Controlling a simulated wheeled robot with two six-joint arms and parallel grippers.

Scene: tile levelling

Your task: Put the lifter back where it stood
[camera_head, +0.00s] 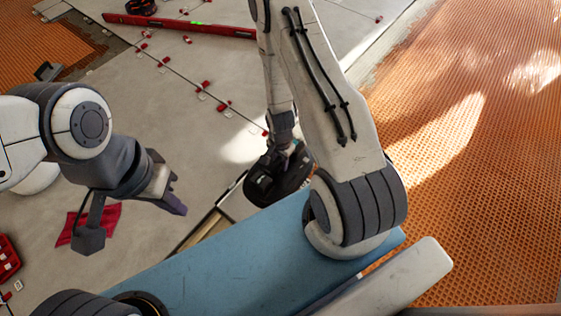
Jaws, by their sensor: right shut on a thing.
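The lifter (266,186) is a dark, rounded device in the middle of the head view. My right gripper (284,150) is shut on its top and largely hidden against it. The lifter is beside the far edge of the blue surface, above or at a pale slab with a wooden edge; I cannot tell whether it touches anything below. My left gripper (174,203) is empty over the pale tiles at the left, and its finger gap is unclear.
A long red level (185,27) lies across the tiles at the back. Red levelling clips (163,61) line the joints. A red cloth (101,217) and a red case (8,259) are at left. Orange matting (470,140) covers the right. A wooden-edged piece (205,226) lies beside the blue surface (230,265).

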